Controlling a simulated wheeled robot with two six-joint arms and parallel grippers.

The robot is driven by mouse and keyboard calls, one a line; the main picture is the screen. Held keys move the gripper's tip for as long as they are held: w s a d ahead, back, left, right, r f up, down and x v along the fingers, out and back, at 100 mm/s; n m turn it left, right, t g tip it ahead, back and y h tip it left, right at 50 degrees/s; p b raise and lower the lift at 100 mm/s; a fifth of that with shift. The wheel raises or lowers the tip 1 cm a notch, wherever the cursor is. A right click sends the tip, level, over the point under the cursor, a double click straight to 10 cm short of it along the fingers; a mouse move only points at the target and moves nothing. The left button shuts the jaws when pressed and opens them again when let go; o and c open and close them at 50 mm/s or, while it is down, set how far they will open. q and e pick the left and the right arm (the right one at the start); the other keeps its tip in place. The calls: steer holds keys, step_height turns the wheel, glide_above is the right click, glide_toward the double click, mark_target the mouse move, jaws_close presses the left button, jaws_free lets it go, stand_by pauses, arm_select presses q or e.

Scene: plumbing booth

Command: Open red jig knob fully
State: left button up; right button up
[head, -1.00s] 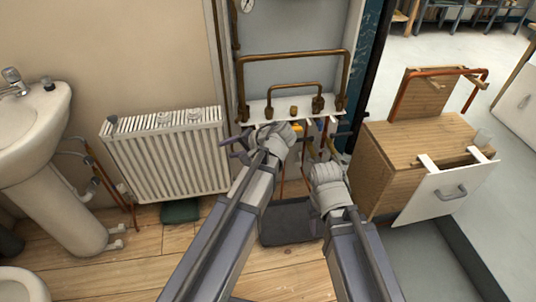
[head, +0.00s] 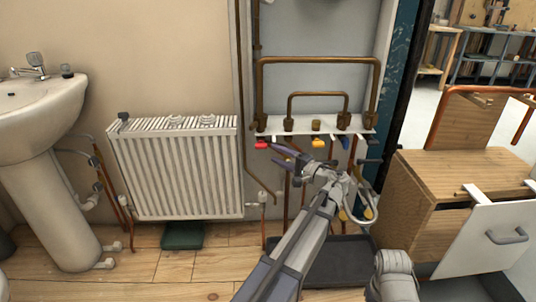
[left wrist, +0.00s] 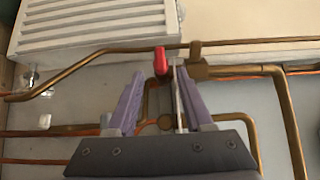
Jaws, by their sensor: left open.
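The red knob (head: 262,145) sits under the left end of the white jig shelf (head: 330,127) in the head view. In the left wrist view the red knob (left wrist: 160,61) stands upright, just beyond and between the fingertips. My left gripper (head: 277,154) is open and empty, its purple fingers pointing at the knob from the right and slightly below. In the left wrist view the gripper (left wrist: 159,75) spreads on both sides of the knob's line, with no clear contact. Only a grey part of my right arm shows at the lower right; its gripper is out of sight.
A yellow knob (head: 319,143) and a blue one (head: 346,142) sit further right under the shelf. Copper pipes (head: 318,60) rise above it. A white radiator (head: 180,170) stands close at left. A wooden cabinet (head: 450,180) is at right, a dark tray (head: 330,262) below.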

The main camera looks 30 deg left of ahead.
mark_target(264, 148)
arm_select(q)
steer(key=shift+x, duration=3.9)
jaws_close()
